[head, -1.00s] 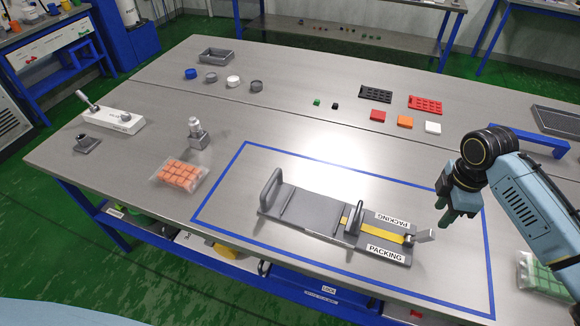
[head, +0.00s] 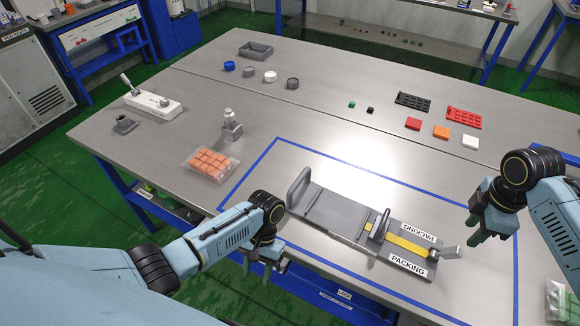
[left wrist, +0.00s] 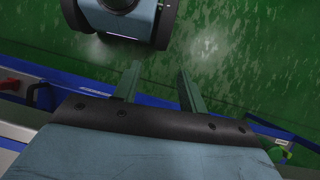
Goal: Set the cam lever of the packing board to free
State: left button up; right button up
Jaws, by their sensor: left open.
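The packing board (head: 335,207) is a long grey plate with a yellow strip (head: 410,246) and two PACKING labels, lying inside the blue outline on the table. A tall grey loop handle stands at its left end, and a smaller upright grey piece stands near the strip. The cam lever (head: 451,252) appears to be the short light-grey arm at the right end, pointing outward to the right. My left gripper (head: 268,258) is open and empty, left of the board near the table's front edge; its two fingers show apart in the left wrist view (left wrist: 160,88). My right gripper (head: 483,228) hangs above and right of the lever, apart from it.
A bag of orange pieces (head: 211,162) and a grey metal fixture (head: 231,127) stand left of the blue outline. A white block with a lever (head: 152,104) is farther left. Caps, trays and coloured tiles lie at the back. The table around the lever is clear.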

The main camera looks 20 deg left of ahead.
aim_at(290, 194)
pick_arm(q)
jog(key=w+r+t, duration=0.2)
jog(key=w+r, duration=0.4)
jog(key=w+r+m+t, duration=0.1)
jog(key=w+r, duration=0.6)
jog(key=w+r+t, duration=0.2)
jog(key=w+r, duration=0.4)
jog(key=r, duration=0.1)
jog(key=shift+w+d+r+m+t+y, duration=0.2)
jog(key=shift+w+d+m+t+y, duration=0.05)
jog(key=shift+d+m+t+y, duration=0.05)
jog(key=shift+w, duration=0.15)
notch_tip(290, 194, down, 13)
grip_shut()
pick_arm(e)
jog(key=shift+c, duration=0.5)
